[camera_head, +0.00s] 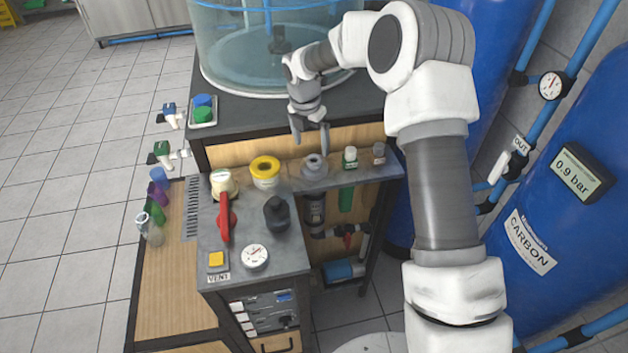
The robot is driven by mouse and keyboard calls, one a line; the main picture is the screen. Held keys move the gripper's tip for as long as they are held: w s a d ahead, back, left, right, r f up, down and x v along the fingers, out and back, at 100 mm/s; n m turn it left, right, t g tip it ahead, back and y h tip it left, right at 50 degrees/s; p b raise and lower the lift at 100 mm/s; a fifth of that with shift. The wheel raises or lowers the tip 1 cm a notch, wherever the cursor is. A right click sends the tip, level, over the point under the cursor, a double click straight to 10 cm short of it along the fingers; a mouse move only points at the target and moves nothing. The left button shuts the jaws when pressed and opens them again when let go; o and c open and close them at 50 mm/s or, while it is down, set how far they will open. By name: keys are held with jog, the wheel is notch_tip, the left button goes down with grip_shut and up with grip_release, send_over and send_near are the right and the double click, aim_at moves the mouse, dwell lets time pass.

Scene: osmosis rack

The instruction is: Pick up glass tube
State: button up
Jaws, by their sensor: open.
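My gripper (311,138) is open, with its fingers pointing down above the narrow grey shelf. It hangs over a round grey fitting with a hole in its top (314,170); I cannot tell whether they touch. Nothing shows between the fingers. A clear, glass-like cylinder (151,232) stands at the front of a row at the wooden bench's left edge, well left of my gripper. A small clear vial with a dark top (379,154) stands at the shelf's right end. I cannot tell for certain which one is the glass tube.
A red-handled valve (226,217), black knob (277,213) and gauge (255,256) crowd the grey cabinet. A large clear tank (225,55) stands behind.

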aim_at(313, 156)
jog(key=shift+w+d+f+p, duration=0.1)
jog(key=shift+w+f+p, duration=0.05)
jog(key=shift+f, duration=0.85)
jog(key=shift+w+d+f+p, duration=0.1)
jog(key=shift+w+f+p, duration=0.1)
jog(key=shift+f, duration=0.8)
jog(key=shift+w+d+f+p, duration=0.1)
jog(key=shift+w+f, duration=0.05)
jog(key=shift+f, duration=0.85)
jog(key=shift+c, duration=0.4)
jog(key=c, duration=1)
notch_tip(313, 156, up, 28)
jog(key=shift+r, duration=0.1)
